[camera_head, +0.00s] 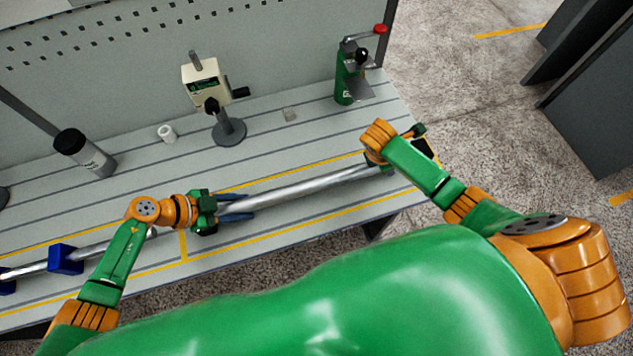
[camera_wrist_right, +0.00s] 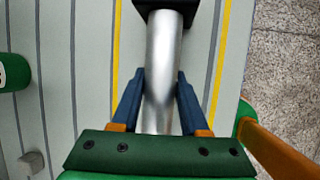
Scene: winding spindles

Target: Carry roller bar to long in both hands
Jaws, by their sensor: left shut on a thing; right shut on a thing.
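The roller bar (camera_head: 310,186) is a long silver tube lying across the front of the bench in the head view. My left gripper (camera_head: 248,203) is shut on it, with blue fingers along its sides. My right gripper (camera_head: 378,160) is at the bar's right part, its fingers mostly hidden by my arm in the head view. In the right wrist view the bar (camera_wrist_right: 163,60) runs between the blue fingers of the right gripper (camera_wrist_right: 160,88), which is shut on it. A black block (camera_wrist_right: 168,8) covers the bar's far end there.
Yellow lines mark zones on the bench (camera_head: 140,190).

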